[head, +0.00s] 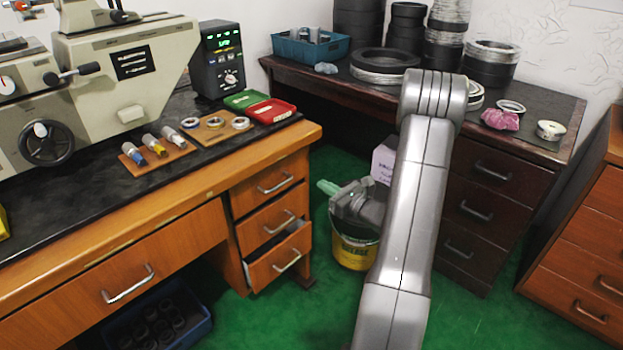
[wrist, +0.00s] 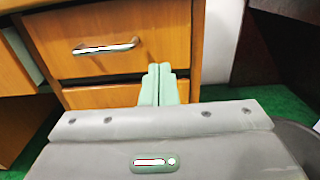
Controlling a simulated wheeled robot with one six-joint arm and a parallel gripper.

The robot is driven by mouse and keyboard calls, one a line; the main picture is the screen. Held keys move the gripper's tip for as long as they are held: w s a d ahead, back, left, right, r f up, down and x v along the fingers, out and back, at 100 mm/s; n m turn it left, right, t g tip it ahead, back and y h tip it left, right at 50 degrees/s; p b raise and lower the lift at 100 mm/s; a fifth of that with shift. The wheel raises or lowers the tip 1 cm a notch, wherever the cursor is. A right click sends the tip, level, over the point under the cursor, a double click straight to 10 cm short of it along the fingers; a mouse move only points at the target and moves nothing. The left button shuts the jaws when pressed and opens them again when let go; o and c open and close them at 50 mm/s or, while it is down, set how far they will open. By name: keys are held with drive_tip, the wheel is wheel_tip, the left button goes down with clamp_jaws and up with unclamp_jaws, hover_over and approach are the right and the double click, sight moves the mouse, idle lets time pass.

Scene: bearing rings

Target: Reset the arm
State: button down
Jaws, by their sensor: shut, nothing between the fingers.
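My gripper (head: 327,188) is at the end of my grey arm, in the gap between the two desks, above a yellow bucket. Its two pale green fingers point left toward the wooden drawers. In the wrist view the fingers (wrist: 158,84) are together and empty, in front of the drawer fronts (wrist: 120,50). My arm rises in the middle of the head view and hides part of the dark desk behind it.
The wooden desk (head: 150,235) at left has a slightly open bottom drawer (head: 278,258). The yellow bucket (head: 352,252) stands on the green floor below my gripper. The dark desk (head: 545,165) at right carries bearing rings (head: 385,60). Green floor (head: 470,315) is clear at front right.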

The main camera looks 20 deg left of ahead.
sight(294, 168)
drive_tip(key=v, duration=0.3)
drive_tip(key=shift+s+d, duration=0.15)
drive_tip(key=shift+d, duration=0.1)
drive_tip(key=x, duration=1.4)
